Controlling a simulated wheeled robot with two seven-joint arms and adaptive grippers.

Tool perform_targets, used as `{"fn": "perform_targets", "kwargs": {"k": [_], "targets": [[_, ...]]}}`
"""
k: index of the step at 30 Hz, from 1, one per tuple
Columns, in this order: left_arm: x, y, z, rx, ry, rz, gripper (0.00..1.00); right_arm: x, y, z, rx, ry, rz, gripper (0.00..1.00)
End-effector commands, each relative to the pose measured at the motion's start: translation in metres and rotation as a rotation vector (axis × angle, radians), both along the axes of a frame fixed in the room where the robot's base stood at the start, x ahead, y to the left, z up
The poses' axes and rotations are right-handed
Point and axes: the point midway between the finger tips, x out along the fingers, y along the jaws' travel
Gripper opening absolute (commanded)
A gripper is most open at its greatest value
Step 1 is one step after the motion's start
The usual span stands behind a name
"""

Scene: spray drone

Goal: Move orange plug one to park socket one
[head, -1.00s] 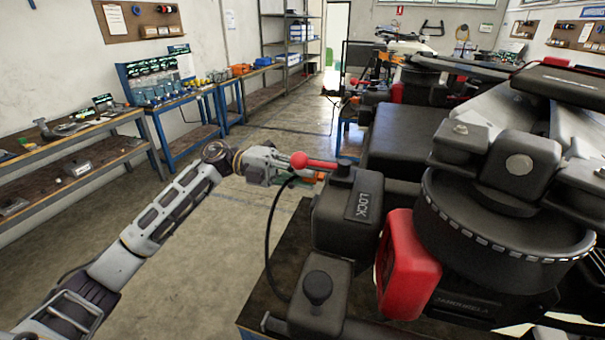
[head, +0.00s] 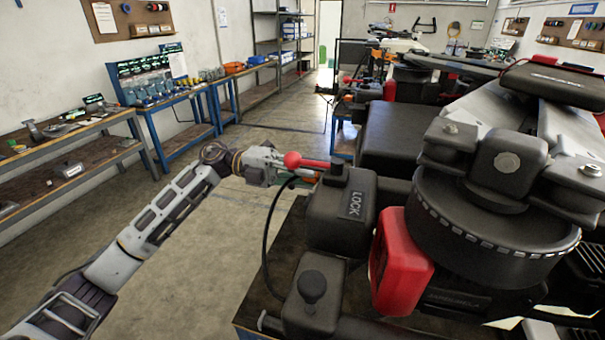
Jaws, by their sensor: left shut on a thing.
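My left gripper (head: 284,172) is level beside the black LOCK box of the drone and is shut on the orange plug (head: 308,173). Only a small orange part of the plug shows, just under a red lever with a round knob (head: 292,160). A black cable (head: 268,235) curves down from the gripper tip towards the drone's lower black block. The tip is close to the LOCK box (head: 343,207); whether the plug touches or sits in anything is hidden. I cannot make out park socket one. My right gripper is not in view.
The drone's black round motor (head: 490,235) and red block (head: 400,262) fill the right side. A lower black block with a knob (head: 312,290) stands in front. Workbenches (head: 70,150) line the left wall. The floor between is clear.

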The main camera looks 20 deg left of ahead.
Motion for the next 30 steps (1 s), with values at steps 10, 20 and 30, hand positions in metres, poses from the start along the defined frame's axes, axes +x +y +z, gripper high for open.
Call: {"fn": "perform_targets", "kwargs": {"k": [10,20,30], "targets": [[-0.0003,-0.0051,0.0006,0.0,-0.001,0.0,0.0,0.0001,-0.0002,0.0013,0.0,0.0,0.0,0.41],[-0.0005,-0.0062,0.0003,0.0,-0.001,-0.001,0.0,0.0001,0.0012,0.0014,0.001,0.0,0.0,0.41],[-0.0004,-0.0059,0.0002,0.0,-0.001,0.0,0.41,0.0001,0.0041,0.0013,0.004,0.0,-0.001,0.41]]}}
